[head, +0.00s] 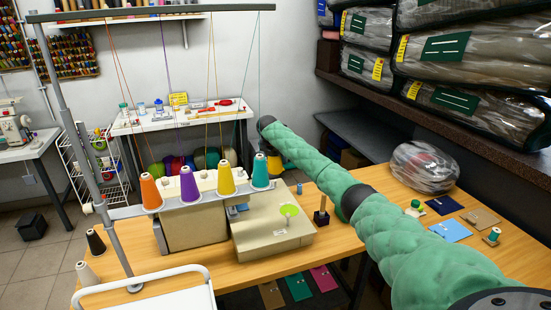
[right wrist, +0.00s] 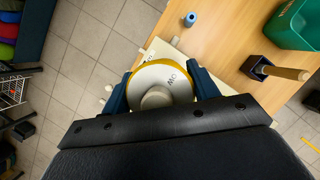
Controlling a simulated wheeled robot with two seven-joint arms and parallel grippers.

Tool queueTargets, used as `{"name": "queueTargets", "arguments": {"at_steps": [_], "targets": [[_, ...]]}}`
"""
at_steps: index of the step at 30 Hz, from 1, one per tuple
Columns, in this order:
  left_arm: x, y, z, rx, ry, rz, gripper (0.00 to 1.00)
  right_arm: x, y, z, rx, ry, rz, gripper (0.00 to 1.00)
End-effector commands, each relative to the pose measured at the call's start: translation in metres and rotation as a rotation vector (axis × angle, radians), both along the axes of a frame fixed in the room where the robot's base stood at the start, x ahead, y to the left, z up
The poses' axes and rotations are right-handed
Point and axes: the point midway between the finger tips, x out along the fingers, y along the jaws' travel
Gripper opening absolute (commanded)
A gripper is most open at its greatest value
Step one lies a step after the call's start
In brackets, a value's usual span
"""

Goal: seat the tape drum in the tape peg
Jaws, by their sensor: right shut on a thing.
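The tape drum (right wrist: 160,78), a round white disc with a yellow rim and a grey hub, is in my right gripper (right wrist: 162,88), whose blue fingers are shut on it from both sides. In the head view, a yellow edge (head: 274,164) behind the turquoise cone looks like the drum; most of the right gripper is hidden there. The tape peg (head: 321,216) is an upright post on a dark square base on the table. It also shows in the right wrist view (right wrist: 256,68), right of the drum and apart from it. My left gripper is out of view.
The cream sewing machine (head: 195,228) with orange, purple, yellow and turquoise thread cones stands left of the peg. A small blue spool (head: 299,188) stands behind the peg. Patches, small spools and a clear bagged bundle (head: 424,167) lie to the right. Shelved bagged comforters (head: 452,105) are beyond.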

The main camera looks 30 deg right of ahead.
Motion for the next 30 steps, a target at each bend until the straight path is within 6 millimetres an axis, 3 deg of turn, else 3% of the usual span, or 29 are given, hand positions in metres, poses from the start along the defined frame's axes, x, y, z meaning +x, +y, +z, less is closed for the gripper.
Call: {"name": "queueTargets", "arguments": {"at_steps": [6, 17, 22, 30], "targets": [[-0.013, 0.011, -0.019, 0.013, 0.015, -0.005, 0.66, 0.001, 0.000, -0.007, -0.003, -0.002, 0.000, 0.34], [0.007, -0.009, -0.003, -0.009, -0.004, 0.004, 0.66, 0.001, 0.000, -0.030, -0.003, -0.002, 0.000, 0.34], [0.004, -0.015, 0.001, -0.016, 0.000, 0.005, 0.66, 0.001, 0.000, -0.041, -0.003, -0.002, 0.000, 0.34], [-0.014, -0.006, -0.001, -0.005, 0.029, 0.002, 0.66, 0.000, 0.000, -0.051, -0.003, -0.002, 0.000, 0.34]]}}
